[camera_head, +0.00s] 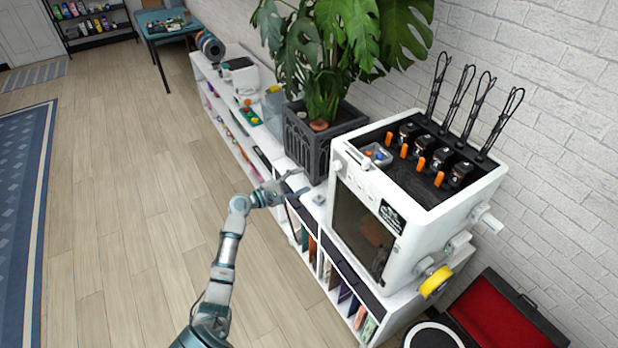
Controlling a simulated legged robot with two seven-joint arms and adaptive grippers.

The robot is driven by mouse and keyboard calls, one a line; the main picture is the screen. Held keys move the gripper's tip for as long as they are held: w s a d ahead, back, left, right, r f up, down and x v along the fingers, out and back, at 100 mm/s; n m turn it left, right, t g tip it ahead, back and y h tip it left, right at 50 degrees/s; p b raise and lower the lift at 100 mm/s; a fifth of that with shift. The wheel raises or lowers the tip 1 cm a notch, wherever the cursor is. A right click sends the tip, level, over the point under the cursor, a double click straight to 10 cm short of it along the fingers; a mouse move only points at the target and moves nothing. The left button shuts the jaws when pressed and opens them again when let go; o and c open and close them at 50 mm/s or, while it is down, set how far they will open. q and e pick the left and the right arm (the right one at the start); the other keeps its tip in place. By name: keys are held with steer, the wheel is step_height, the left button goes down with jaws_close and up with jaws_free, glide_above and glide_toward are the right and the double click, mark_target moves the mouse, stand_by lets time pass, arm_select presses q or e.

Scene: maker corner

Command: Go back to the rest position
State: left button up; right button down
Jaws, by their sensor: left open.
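My left arm reaches up from the bottom of the head view. Its gripper (293,186) is at the front edge of the low white shelf, just below the dark plant pot and left of the white machine. The gripper's fingers are apart, and I see nothing held between them. A small grey-white object (318,199) lies on the shelf top close to the fingertips; I cannot tell what it is. My right gripper does not show.
The white shelf (262,150) runs along the brick wall, bearing a potted plant (318,140) and a white machine (372,195) with a yellow spool (435,281). A red-lined open case (497,318) is at lower right. The wood floor (130,200) left of the arm is clear.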

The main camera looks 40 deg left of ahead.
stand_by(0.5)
